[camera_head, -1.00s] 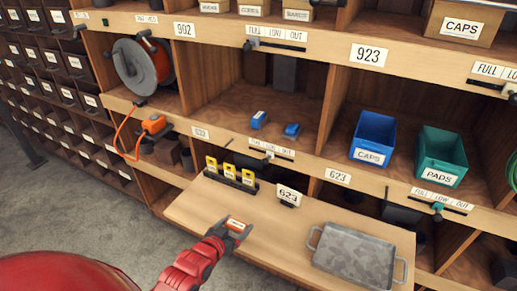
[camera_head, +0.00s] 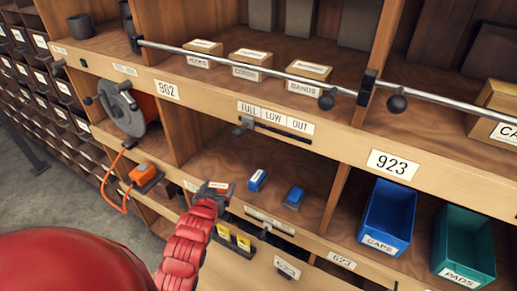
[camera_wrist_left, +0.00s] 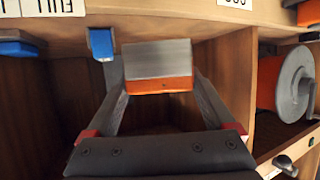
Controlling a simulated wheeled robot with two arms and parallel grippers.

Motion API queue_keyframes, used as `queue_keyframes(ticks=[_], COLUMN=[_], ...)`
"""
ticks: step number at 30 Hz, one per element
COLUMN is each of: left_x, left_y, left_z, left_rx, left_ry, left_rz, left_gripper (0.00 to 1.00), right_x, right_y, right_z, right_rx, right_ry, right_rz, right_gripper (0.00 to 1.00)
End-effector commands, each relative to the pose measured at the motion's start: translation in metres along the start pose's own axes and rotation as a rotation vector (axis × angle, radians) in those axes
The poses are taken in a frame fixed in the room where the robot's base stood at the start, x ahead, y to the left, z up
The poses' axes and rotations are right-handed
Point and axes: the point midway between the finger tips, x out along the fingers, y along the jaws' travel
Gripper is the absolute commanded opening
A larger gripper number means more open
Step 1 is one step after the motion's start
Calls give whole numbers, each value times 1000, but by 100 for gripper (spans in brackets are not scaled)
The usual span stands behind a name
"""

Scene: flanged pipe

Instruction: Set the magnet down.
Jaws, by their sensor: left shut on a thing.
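My left gripper (camera_head: 214,188) is shut on the magnet, a small block with a pale label (camera_head: 219,185). In the left wrist view the magnet (camera_wrist_left: 157,62) shows a grey face and an orange side between the two fingers (camera_wrist_left: 158,95). It is held up at the front of the middle shelf compartment (camera_head: 265,160), left of two small blue blocks (camera_head: 256,180) (camera_head: 294,197). I cannot tell whether it touches the shelf. My right gripper is not in view.
A cable reel (camera_head: 122,107) and an orange tool (camera_head: 144,174) stand to the left. Blue (camera_head: 388,216) and green (camera_head: 464,245) bins stand to the right. A slider label strip (camera_head: 275,117) sits on the edge above. Yellow-tagged pieces (camera_head: 235,240) are below. Bare shelf shows behind the blue blocks.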

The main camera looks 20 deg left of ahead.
Motion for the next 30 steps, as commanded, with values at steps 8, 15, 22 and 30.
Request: queue_keyframes(ticks=[8,15,22,30], left_x=[41,98,139,154], left_y=[-7,-15,-22,-24], left_z=[-7,-30,-45,-37], left_rx=[2,0,0,-1], left_ry=[8,7,7,-1], left_rz=[-2,0,0,-1], left_gripper=[1,1,1,1], right_x=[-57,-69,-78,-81], right_y=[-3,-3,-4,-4], right_z=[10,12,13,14], right_rx=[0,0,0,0], right_ry=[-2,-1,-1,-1], right_rz=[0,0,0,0], right_gripper=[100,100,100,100])
